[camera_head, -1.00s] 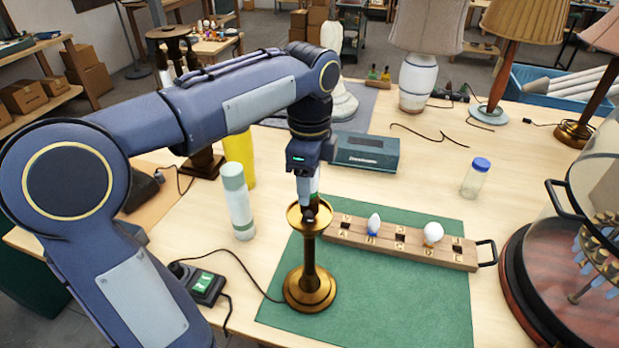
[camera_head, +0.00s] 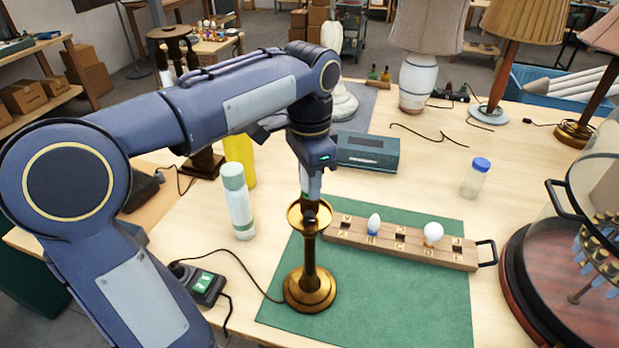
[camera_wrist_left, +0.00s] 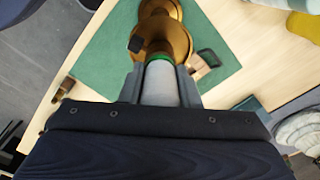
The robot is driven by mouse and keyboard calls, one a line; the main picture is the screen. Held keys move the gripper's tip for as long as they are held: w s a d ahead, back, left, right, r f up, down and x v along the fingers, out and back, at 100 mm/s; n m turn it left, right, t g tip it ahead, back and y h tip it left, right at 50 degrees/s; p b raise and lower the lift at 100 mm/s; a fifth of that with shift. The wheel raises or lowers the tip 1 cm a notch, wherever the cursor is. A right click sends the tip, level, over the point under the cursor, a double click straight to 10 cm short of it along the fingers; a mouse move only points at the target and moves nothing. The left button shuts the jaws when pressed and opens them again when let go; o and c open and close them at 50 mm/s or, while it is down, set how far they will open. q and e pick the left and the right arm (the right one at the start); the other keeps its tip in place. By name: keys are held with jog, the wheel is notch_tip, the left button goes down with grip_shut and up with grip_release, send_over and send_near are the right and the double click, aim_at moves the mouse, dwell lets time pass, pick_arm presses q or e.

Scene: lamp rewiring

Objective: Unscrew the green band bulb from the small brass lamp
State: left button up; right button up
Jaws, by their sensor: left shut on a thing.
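The small brass lamp (camera_head: 309,270) stands upright on the green mat (camera_head: 386,300). My left gripper (camera_head: 309,198) is directly above the lamp's top, pointing down. In the left wrist view my left gripper (camera_wrist_left: 160,85) is shut on the green band bulb (camera_wrist_left: 160,84), a white cylinder with a green ring at its lower end. The green ring sits against the brass top of the lamp (camera_wrist_left: 164,40). In the head view the gripper mostly hides the bulb. I cannot tell how far its base sits in the socket. My right gripper is not in view.
A wooden bulb rack (camera_head: 405,246) with two white bulbs lies behind and right of the lamp. A switch box (camera_head: 205,287) with a cord is at left. A white-green bottle (camera_head: 238,202) and a jar (camera_head: 475,180) stand nearby. A glass dome (camera_head: 585,230) is far right.

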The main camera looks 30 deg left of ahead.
pick_arm(q)
jog(key=n, duration=0.8)
jog(key=shift+n, duration=0.4)
jog(key=n, duration=0.5)
jog(key=shift+r, duration=0.1)
jog(key=shift+n, duration=1.1)
